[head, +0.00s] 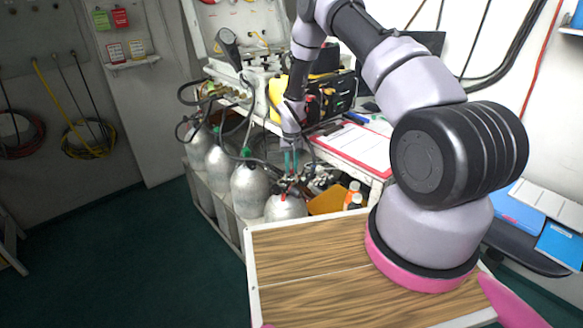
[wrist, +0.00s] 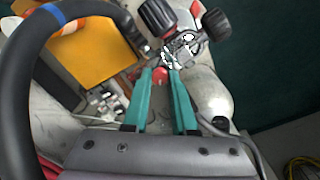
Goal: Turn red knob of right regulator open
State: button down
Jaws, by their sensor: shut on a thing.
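In the wrist view, the two green fingers of my gripper (wrist: 160,80) sit on either side of a red knob (wrist: 160,75) and are shut on it. The knob is partly hidden between the fingertips. Just beyond it is a metal regulator (wrist: 180,50) with two dark round gauges (wrist: 158,15). In the head view, my gripper (head: 290,172) points down at the valves above the silver cylinders. The regulator parts there (head: 318,180) are small and cluttered, and I cannot make out the knob's turn angle.
Silver cylinders (head: 249,188) stand in a rack left of the bench. Black hoses (head: 245,120) loop over them, and one thick dark hose (wrist: 22,75) crosses the wrist view's left side. A red clipboard (head: 355,146) and an orange bin (head: 328,200) are close by. Green floor (head: 130,260) is clear.

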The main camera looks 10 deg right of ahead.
aim_at(291, 169)
jog(key=n, duration=0.5)
jog(key=shift+n, duration=2.5)
jog(key=c, duration=0.7)
grip_release()
notch_tip(291, 169, up, 11)
jog(key=shift+f, duration=0.1)
